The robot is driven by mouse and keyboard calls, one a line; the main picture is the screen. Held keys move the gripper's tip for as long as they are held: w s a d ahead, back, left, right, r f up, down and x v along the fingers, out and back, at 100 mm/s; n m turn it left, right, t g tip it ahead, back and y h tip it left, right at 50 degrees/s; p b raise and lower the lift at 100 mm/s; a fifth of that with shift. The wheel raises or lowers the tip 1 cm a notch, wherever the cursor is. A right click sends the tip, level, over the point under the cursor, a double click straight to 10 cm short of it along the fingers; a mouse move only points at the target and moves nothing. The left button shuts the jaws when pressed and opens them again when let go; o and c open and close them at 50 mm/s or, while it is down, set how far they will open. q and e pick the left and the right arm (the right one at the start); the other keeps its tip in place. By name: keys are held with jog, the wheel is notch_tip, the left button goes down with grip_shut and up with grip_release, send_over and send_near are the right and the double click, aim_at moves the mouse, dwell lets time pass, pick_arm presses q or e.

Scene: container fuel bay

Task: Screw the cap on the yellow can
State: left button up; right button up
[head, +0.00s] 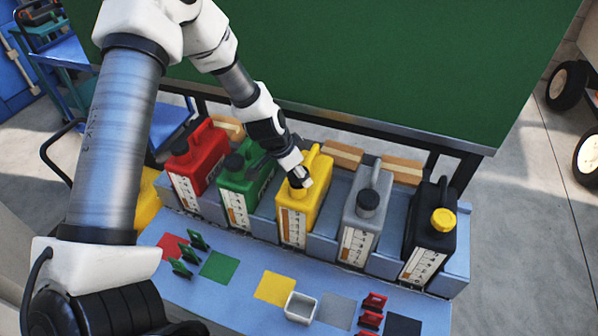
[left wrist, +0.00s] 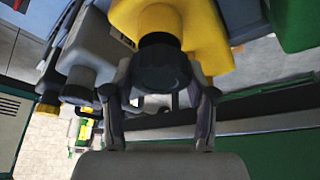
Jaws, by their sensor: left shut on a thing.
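The yellow can (head: 296,218) stands upright in the middle slot of the blue rack, with a marked label on its front. My left gripper (head: 300,180) reaches down to the can's spout from above. In the left wrist view, my left gripper's (left wrist: 160,108) fingers are on either side of a black ribbed cap (left wrist: 160,68) and shut on it. The cap is in line with the spout of the yellow can (left wrist: 192,22). I cannot tell whether the cap is seated on the thread. My right gripper is not in view.
A red can (head: 196,160) and a green can (head: 238,185) stand left of the yellow can. A grey can (head: 362,225) and a black can with a yellow cap (head: 443,219) stand to its right. A small white tray (head: 300,307) and coloured squares lie in front. A green panel (head: 350,50) rises behind.

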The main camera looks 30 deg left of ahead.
pick_arm(q)
jog(key=shift+f, duration=0.1)
jog(key=shift+s+f+b, duration=0.15)
jog(key=shift+f+b, duration=0.15)
jog(key=shift+b, duration=0.05)
dwell(0.3)
jog(key=shift+f, duration=0.15)
